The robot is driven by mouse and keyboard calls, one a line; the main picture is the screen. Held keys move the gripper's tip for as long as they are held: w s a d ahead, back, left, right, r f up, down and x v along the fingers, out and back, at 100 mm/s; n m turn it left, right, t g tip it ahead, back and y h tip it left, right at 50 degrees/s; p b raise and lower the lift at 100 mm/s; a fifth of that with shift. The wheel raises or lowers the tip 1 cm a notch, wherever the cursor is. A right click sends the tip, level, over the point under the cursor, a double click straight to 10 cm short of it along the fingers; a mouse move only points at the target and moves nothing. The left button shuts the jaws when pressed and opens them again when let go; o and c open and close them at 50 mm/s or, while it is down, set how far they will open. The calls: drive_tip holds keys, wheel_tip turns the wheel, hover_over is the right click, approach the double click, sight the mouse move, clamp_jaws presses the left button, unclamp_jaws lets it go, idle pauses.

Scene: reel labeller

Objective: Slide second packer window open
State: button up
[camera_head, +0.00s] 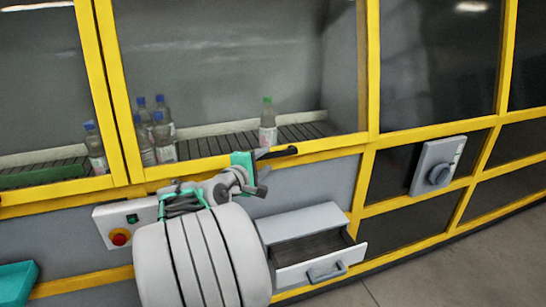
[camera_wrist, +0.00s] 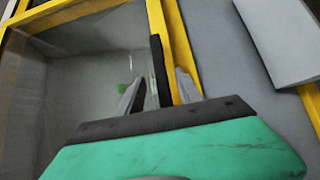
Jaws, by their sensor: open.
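A yellow-framed glass window (camera_head: 230,70) fills the middle of the head view, with bottles on a conveyor behind it. Its black bar handle (camera_head: 279,152) sits on the lower frame. I cannot tell whether the pane has moved from its shut place. My gripper (camera_head: 264,162) is at the handle. In the wrist view the black handle (camera_wrist: 159,70) lies between the two fingers of my open gripper (camera_wrist: 160,85), alongside the yellow frame (camera_wrist: 178,45). Gaps show on both sides, so the fingers are not closed on it.
An open drawer (camera_head: 308,265) juts out below and right of my gripper. A grey box with a rotary knob (camera_head: 438,165) is on the right panel. A box with a red button (camera_head: 122,226) is at left. A teal bin (camera_head: 16,282) is at lower left. Floor (camera_head: 440,270) is clear at lower right.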

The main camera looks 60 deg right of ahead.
sight(272, 156)
drive_tip(key=d, duration=0.4)
drive_tip(key=d+f, duration=0.1)
drive_tip(key=d, duration=0.1)
drive_tip(key=shift+s, duration=0.1)
drive_tip(key=shift+c, duration=0.4)
clamp_jaws()
idle(0.8)
